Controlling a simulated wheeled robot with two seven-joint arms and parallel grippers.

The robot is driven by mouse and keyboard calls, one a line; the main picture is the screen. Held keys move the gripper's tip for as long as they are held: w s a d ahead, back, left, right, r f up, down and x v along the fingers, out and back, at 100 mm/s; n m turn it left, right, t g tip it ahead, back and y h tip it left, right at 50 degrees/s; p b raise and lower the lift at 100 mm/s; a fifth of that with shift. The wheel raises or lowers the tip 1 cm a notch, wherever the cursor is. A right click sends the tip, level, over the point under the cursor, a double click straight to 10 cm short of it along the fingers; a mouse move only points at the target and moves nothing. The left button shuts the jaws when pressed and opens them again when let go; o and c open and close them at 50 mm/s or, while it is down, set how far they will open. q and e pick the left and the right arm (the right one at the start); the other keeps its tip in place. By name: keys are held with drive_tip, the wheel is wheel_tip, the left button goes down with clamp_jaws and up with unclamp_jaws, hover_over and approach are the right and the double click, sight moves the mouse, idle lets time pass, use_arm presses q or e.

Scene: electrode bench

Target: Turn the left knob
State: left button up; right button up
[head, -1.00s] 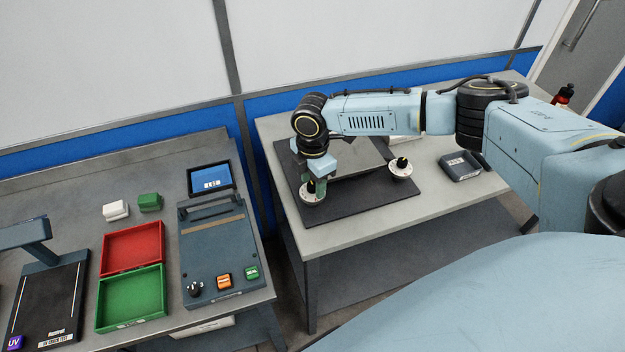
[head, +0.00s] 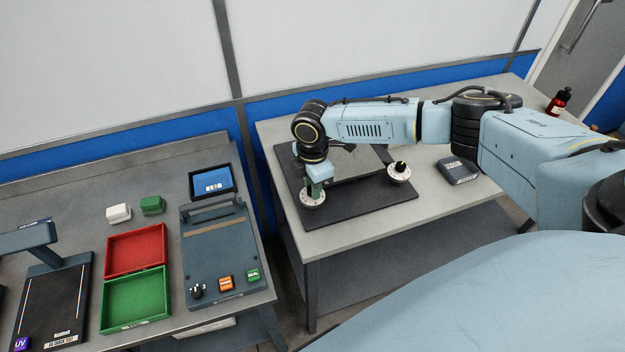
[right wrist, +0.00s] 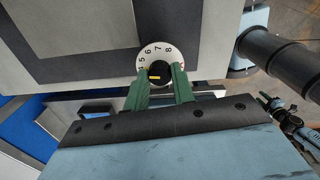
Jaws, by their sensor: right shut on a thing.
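The left knob's white numbered dial (head: 312,202) sits at the front left of the dark panel on the right table. In the right wrist view, the left knob (right wrist: 158,74) is black with a yellow mark, on a white dial with numbers. My right gripper (head: 315,190) reaches down over it from above; in the right wrist view its green fingers (right wrist: 160,84) stand on both sides of the knob and are shut on it. The right knob (head: 400,167), black on a white dial, is free at the panel's right. My left gripper is not in view.
A dark box (head: 458,169) lies right of the panel (head: 370,208), and a red bottle (head: 559,101) stands at the back. The left bench holds a red tray (head: 136,250), a green tray (head: 135,299) and a grey device (head: 216,245). The table front is clear.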

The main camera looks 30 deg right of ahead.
drive_tip(key=shift+r+m+p, duration=0.15)
drive_tip(key=shift+m+p, duration=0.85)
drive_tip(key=shift+p, duration=0.2)
drive_tip(key=shift+m+p, duration=1)
drive_tip(key=shift+m, duration=0.2)
drive_tip(key=o, duration=1)
wheel_tip(320, 180, up, 13)
